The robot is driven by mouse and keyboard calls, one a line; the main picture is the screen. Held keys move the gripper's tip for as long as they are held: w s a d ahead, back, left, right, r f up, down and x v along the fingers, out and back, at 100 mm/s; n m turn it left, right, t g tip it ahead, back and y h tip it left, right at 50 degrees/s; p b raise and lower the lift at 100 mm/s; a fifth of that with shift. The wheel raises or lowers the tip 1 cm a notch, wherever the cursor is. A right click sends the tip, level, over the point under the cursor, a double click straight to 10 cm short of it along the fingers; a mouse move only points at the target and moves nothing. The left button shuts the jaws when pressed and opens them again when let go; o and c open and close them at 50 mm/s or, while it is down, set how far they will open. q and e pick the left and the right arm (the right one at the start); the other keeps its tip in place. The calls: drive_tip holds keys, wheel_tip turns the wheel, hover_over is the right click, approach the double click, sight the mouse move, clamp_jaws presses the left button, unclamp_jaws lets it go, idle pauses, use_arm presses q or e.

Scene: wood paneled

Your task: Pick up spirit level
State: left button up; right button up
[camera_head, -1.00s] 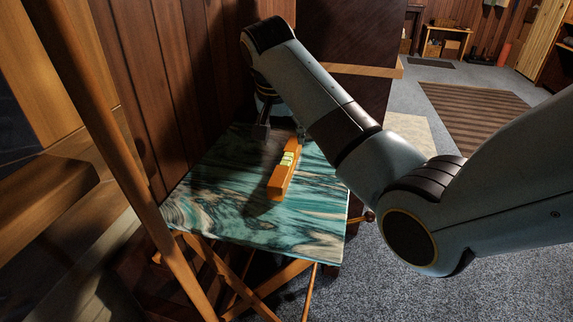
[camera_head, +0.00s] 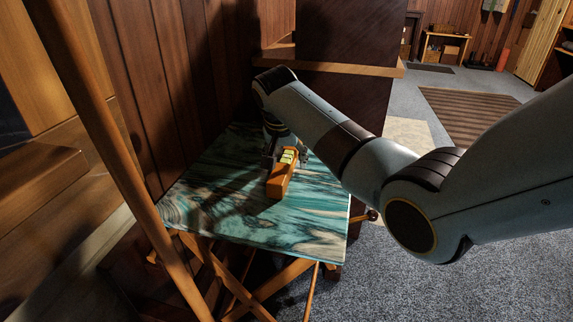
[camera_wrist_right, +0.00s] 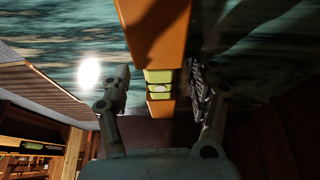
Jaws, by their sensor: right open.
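The spirit level (camera_head: 280,180) is an orange bar with yellow-green vials, lying on a small table with a teal marbled top (camera_head: 230,205). In the right wrist view the spirit level (camera_wrist_right: 156,35) runs from the top edge down between my fingers, its vial part near the fingertips. My right gripper (camera_head: 287,153) is over the far end of the level. In the wrist view the right gripper (camera_wrist_right: 160,85) is open, one finger on each side of the level, with a gap visible at the left finger. My left gripper is not in view.
A wood-paneled wall (camera_head: 160,90) stands close behind the table on the left. A dark wooden block with a light ledge (camera_head: 345,68) rises behind it. A slanted wooden pole (camera_head: 115,150) is at the left. Carpeted floor (camera_head: 500,270) lies open at the right.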

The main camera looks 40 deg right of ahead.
sight(288, 152)
drive_tip(key=shift+c, duration=0.3)
clamp_jaws()
drive_tip(key=shift+r, duration=0.15)
wheel_tip(288, 152, up, 4)
drive_tip(key=shift+w+r+p, duration=0.1)
drive_tip(key=shift+p, duration=0.55)
drive_tip(key=s+d+r+p, duration=0.2)
drive_tip(key=s+d+r, duration=0.4)
drive_tip(key=s, duration=0.3)
drive_tip(key=shift+d+r+p, duration=0.35)
drive_tip(key=shift+d, duration=0.35)
